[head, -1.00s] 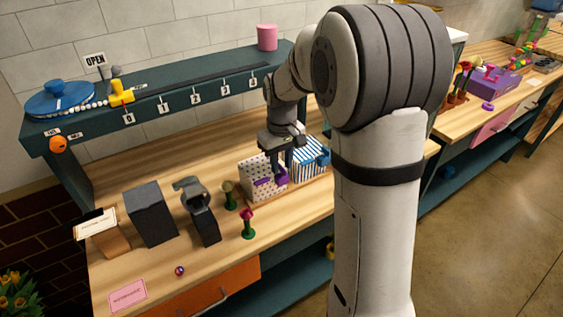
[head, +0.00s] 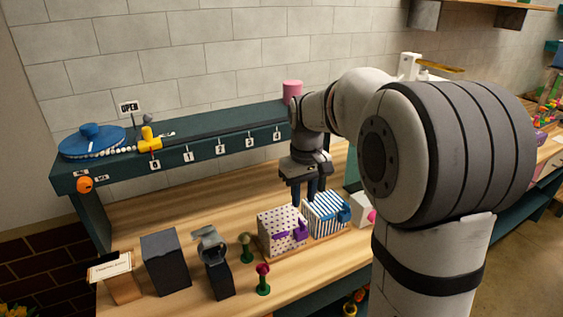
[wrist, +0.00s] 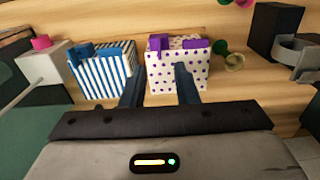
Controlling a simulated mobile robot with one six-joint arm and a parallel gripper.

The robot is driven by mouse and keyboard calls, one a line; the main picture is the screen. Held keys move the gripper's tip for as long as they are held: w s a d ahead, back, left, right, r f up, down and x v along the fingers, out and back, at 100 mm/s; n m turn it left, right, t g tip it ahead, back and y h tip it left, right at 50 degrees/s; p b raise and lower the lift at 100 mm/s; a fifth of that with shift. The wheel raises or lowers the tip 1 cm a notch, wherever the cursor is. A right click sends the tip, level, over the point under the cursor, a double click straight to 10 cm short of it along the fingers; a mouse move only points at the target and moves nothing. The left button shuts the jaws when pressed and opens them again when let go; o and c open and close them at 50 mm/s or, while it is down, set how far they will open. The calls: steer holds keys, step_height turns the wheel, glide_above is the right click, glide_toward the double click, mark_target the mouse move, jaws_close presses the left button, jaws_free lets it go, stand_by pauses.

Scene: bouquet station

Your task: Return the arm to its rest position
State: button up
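My gripper (head: 308,190) hangs fingers down just above the workbench boxes in the head view. In the wrist view its two blue fingers (wrist: 158,85) stand apart with nothing held between them. A white box with purple dots and a purple clasp (head: 283,229) stands below it, and it also shows in the wrist view (wrist: 178,72). A blue-and-white striped box with a blue clasp (head: 325,214) stands beside it and shows in the wrist view (wrist: 103,75). My upper arm hides part of the bench at the right.
A dark block (head: 165,262), a dark stand with a ring (head: 215,265) and two small flower-like pieces (head: 262,280) stand left of the boxes. A raised teal shelf (head: 200,150) with numbered tags runs behind. A pink cylinder (head: 292,90) stands on it. The bench's left middle is clear.

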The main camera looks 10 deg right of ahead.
steer(key=s+f+m+t, duration=0.1)
steer(key=s+m+t, duration=0.2)
steer(key=s, duration=1.8)
steer(key=shift+s+f, duration=0.2)
steer(key=shift+s, duration=0.15)
steer(key=shift+d, duration=0.1)
